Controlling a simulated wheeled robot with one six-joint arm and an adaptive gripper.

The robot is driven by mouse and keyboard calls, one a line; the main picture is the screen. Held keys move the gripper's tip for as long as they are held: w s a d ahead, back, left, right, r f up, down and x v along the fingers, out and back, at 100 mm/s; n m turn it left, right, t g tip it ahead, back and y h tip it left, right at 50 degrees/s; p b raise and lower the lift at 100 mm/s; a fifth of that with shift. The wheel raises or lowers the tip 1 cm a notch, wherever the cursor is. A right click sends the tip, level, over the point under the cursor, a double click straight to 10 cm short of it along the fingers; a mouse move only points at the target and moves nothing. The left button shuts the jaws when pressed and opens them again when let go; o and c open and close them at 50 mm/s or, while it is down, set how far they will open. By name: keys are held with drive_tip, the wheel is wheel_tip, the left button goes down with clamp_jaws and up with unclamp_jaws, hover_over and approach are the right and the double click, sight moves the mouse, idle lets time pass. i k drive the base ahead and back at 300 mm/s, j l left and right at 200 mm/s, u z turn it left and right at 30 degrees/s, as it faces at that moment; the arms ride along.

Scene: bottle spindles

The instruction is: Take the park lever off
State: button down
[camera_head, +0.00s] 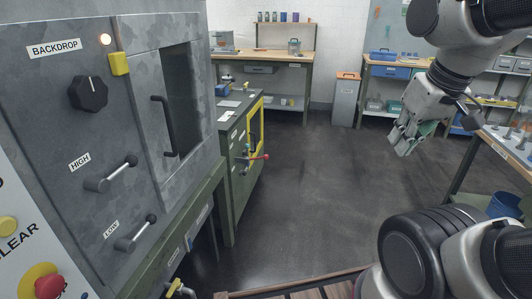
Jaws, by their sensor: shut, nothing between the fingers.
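No label reading park can be made out, so I cannot tell which lever is the park lever. A yellow lever (180,289) with a dark part sits at the bottom edge, partly cut off, beside a small label too small to read. Two grey levers with dark knobs, the high lever (111,174) and the low lever (136,234), are on the grey machine's front. A red-knobbed lever (256,157) sticks out from the green cabinet farther back. My gripper (402,146) hangs at the right, shut and empty, well away from all these levers.
The grey machine (134,60) fills the left, with a dark dial (88,93), a door handle (164,126) and a red button (49,286). A bench (510,165) with small parts stands at the right, above a blue bin (504,205). The middle floor (300,200) is clear.

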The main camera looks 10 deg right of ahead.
sight(265, 157)
drive_tip(key=i+l+u, duration=0.35)
drive_tip(key=i+l, duration=1)
